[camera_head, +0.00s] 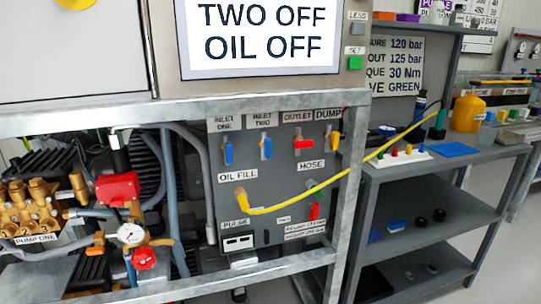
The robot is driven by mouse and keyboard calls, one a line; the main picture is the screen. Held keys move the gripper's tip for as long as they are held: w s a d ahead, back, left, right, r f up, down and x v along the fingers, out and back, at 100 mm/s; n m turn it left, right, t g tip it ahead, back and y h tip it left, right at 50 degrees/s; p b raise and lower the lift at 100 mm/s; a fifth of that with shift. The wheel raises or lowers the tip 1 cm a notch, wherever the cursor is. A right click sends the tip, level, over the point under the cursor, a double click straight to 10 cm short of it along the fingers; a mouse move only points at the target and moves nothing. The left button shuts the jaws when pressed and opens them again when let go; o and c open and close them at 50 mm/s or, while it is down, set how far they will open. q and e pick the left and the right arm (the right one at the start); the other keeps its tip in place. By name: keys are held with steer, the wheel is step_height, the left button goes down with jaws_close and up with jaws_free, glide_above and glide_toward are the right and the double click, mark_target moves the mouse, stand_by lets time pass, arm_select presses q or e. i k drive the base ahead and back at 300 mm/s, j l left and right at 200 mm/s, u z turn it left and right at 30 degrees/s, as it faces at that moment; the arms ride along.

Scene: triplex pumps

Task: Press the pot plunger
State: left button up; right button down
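I cannot clearly pick out a pot plunger. A yellow pot-like container (467,113) stands on the grey bench at the right; no plunger can be made out on it. A grey valve panel (222,160) in the middle carries blue, red and yellow levers and the labels OIL FILL, HOSE and PULSE. A yellow hose (330,184) runs from the oil fill port up to the right, towards a green-and-dark item (438,124) on the bench. Neither of my grippers is in view.
A screen (262,34) reads TWO OFF, OIL OFF. Brass PUMP ONE (38,208), a red block (117,188) and a gauge (131,234) sit behind the metal frame (190,109) at left. The bench (395,173) holds colored pegs and a blue mat (455,149).

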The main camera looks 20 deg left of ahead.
mark_target(475, 83)
steer(key=u, duration=1.7)
steer(key=z, duration=2.3)
steer(key=i+l, duration=0.25)
steer(key=i+l+u, duration=0.15)
steer(key=l, duration=0.25)
steer(key=i+l, duration=0.3)
steer(key=l+u, duration=0.05)
